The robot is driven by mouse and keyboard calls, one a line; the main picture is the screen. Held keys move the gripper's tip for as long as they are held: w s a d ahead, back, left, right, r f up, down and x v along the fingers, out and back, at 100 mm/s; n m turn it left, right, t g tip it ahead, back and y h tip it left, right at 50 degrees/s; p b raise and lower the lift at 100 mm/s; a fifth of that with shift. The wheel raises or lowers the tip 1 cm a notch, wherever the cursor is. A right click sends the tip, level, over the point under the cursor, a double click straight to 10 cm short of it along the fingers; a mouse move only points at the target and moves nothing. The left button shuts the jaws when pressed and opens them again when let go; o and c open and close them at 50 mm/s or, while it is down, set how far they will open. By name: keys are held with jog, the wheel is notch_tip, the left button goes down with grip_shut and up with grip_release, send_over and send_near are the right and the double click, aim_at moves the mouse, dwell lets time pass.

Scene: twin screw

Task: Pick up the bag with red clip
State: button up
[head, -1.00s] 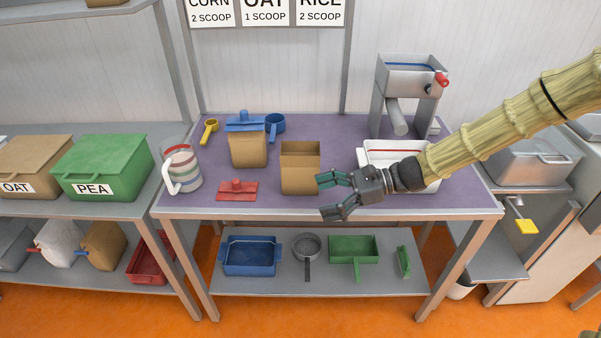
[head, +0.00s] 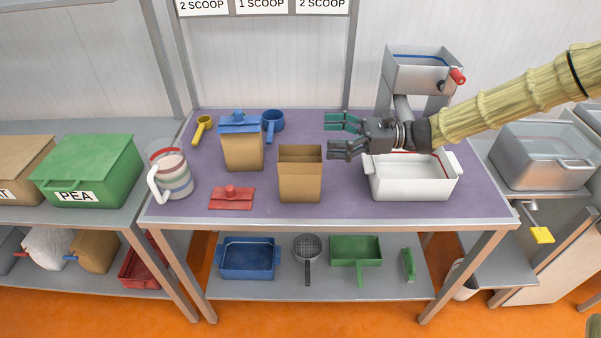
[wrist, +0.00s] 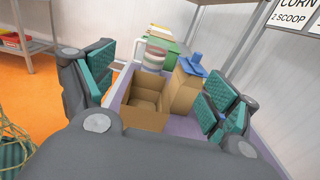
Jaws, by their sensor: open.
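A red clip (head: 231,196) lies flat on the purple table mat, apart from any bag there. An open brown bag (head: 300,180) stands upright to its right, with no clip on it; it also shows in the wrist view (wrist: 148,103). A second brown bag (head: 242,152) is closed by a blue clip (head: 240,123) on its top. On the lower left shelf lies a white bag (head: 48,247) with a small red piece at its left. My gripper (head: 332,137) is open and empty, above and behind the open bag's right side.
A white tray (head: 412,184) stands right of the open bag, below my arm. A striped jug (head: 172,172) stands at the table's left. Blue and yellow scoops lie behind. A metal machine (head: 420,72) stands at the back right. A brown bag (head: 95,250) with blue clip lies beside the white one.

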jog(key=p, duration=0.1)
send_near(300, 156)
jog(key=s+a+r, duration=0.3)
jog(key=shift+a+f+p, duration=0.15)
jog(key=shift+a+p, duration=0.65)
jog(key=shift+a, duration=2.65)
jog(key=shift+c, duration=0.3)
jog(key=c, duration=1)
